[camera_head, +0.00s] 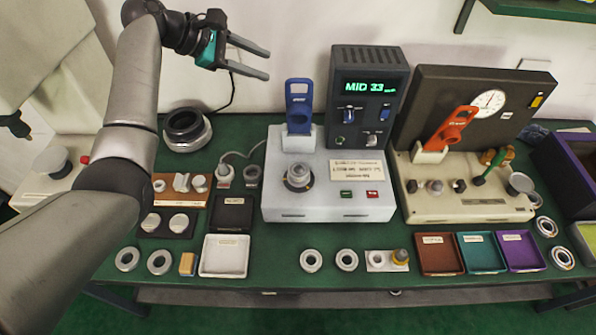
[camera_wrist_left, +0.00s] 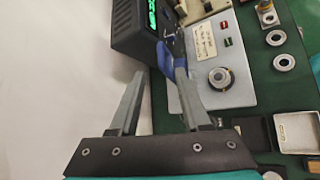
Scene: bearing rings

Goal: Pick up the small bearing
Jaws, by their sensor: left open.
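Several metal bearing rings lie on the green table; I cannot tell for certain which one is the small bearing. Two rings, a left one (camera_head: 311,260) and a right one (camera_head: 346,260), lie at the front middle, and they also show in the wrist view (camera_wrist_left: 284,62). Two more rings (camera_head: 127,259) lie at the front left, and two (camera_head: 563,258) at the far right. My left gripper (camera_head: 267,63) is open and empty, raised high near the back wall, well away from the rings. In the wrist view its fingers (camera_wrist_left: 160,75) are spread apart. My right gripper is not in view.
A white tester (camera_head: 320,205) with a spindle, blue handle (camera_head: 299,105) and dark display box (camera_head: 368,85) stands mid-table. A beige gauge station (camera_head: 470,205) stands right of it. Small trays, including a white one (camera_head: 224,256), line the front. A large dark ring (camera_head: 187,128) sits back left.

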